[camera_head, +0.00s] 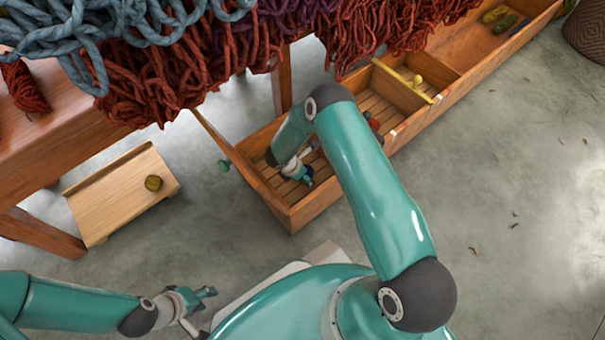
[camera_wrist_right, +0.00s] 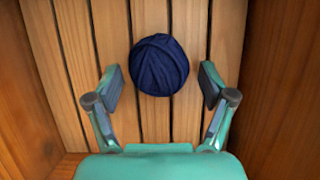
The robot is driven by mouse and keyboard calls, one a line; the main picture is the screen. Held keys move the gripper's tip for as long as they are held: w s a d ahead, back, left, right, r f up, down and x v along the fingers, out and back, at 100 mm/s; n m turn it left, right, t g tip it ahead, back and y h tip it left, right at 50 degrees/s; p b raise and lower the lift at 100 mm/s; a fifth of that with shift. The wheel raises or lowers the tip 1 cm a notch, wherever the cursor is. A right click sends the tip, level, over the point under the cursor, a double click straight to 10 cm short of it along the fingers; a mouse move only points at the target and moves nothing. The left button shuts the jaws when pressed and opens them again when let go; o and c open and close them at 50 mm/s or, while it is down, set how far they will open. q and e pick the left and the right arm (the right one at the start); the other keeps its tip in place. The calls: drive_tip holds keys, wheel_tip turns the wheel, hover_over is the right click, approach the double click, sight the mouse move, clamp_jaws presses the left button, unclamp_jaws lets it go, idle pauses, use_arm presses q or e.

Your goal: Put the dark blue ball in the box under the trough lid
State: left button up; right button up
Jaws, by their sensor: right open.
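The dark blue ball (camera_wrist_right: 158,65) lies on the slatted floor of a wooden compartment in the right wrist view. My right gripper (camera_wrist_right: 160,85) is open above it, a finger on each side, with a gap to the ball on both sides. In the head view this gripper (camera_head: 300,178) reaches into the near end of the long wooden trough (camera_head: 310,208); my arm partly hides it.
A yellow-edged divider (camera_head: 402,85) splits the trough; a yellow item and several skeins lie farther along. Red wool (camera_head: 180,75) hangs off the table above. Floor at right is mostly clear.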

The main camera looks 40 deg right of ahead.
drive_tip(key=shift+a+r+p, duration=0.1)
drive_tip(key=shift+r+p, duration=0.25)
drive_tip(key=shift+r, duration=0.1)
drive_tip(key=p+v, duration=0.4)
drive_tip(key=v, duration=0.7)
drive_tip(key=shift+r, duration=0.15)
